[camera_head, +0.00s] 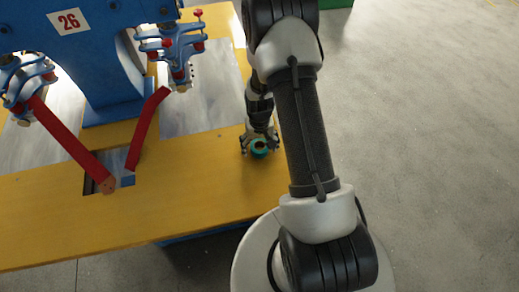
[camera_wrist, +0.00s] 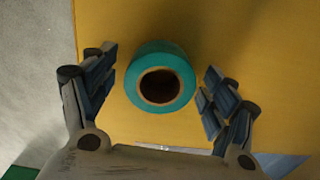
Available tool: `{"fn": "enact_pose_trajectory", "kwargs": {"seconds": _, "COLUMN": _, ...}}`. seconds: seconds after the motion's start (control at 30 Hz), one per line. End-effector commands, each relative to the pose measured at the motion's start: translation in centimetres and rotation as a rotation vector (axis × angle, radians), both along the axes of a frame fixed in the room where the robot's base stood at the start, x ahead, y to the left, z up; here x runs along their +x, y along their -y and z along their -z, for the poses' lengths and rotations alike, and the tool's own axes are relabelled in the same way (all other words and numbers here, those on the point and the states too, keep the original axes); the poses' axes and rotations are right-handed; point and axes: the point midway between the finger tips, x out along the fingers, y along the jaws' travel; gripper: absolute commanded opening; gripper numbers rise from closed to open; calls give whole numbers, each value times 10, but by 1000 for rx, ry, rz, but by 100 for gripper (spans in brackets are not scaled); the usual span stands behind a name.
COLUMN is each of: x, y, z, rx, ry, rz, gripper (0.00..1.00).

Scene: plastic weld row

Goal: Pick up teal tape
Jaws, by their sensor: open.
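The teal tape (camera_head: 259,148) is a roll with a brown core. It is at the right end of the yellow table (camera_head: 190,215) in the head view. In the wrist view the teal tape (camera_wrist: 160,52) lies between the two fingers of my gripper (camera_wrist: 158,88). A gap shows on each side of the roll, so the fingers look apart from it. My gripper (camera_head: 259,142) is open and reaches down at the roll in the head view. The roll's far side is partly hidden by my gripper there.
A blue machine marked 26 (camera_head: 100,45) stands on the table at the left, with blue and red clamps (camera_head: 172,45). Red bars (camera_head: 70,140) slope down to a cutout in the table. Grey floor (camera_head: 430,130) is open at the right.

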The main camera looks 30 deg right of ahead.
Motion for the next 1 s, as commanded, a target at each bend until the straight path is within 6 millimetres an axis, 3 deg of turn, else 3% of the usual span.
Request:
{"fn": "enact_pose_trajectory", "kwargs": {"seconds": 0.17, "x": 1, "y": 0, "z": -1, "rx": 0, "ry": 1, "rz": 0, "gripper": 77}}
{"fn": "enact_pose_trajectory", "kwargs": {"seconds": 0.87, "x": 0, "y": 0, "z": -1, "rx": 0, "ry": 1, "rz": 0, "gripper": 30}}
{"fn": "enact_pose_trajectory", "kwargs": {"seconds": 1.0, "x": 0, "y": 0, "z": -1, "rx": 0, "ry": 1, "rz": 0, "gripper": 29}}
